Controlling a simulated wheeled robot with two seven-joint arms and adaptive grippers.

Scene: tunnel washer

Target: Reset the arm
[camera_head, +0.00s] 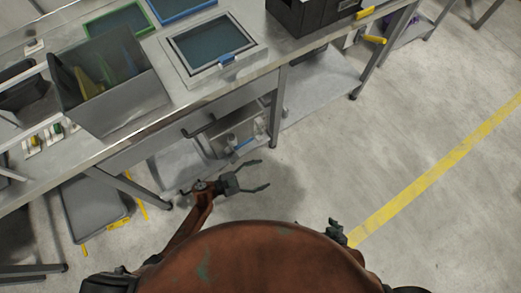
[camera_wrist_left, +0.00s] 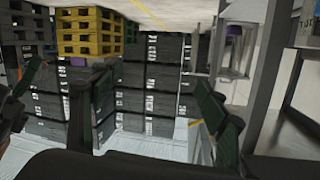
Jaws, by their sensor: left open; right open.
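My left gripper (camera_head: 264,175) is open and empty in the head view, in front of the workbench and over the floor. Its two fingers point right and stand well apart. In the left wrist view its green-padded fingers (camera_wrist_left: 150,105) are also apart with nothing between them. My right gripper (camera_head: 336,230) shows only as a small dark part at the right edge of my body; the rest is hidden behind my body.
The metal workbench (camera_head: 178,97) holds a grey bin (camera_head: 130,108), a framed tray (camera_head: 165,58) and a black crate (camera_head: 297,14). Its lower shelf (camera_head: 318,85) is near my left gripper. Stacked dark crates (camera_wrist_left: 150,95) stand in the wrist view. Floor right is clear, with a yellow line (camera_head: 440,170).

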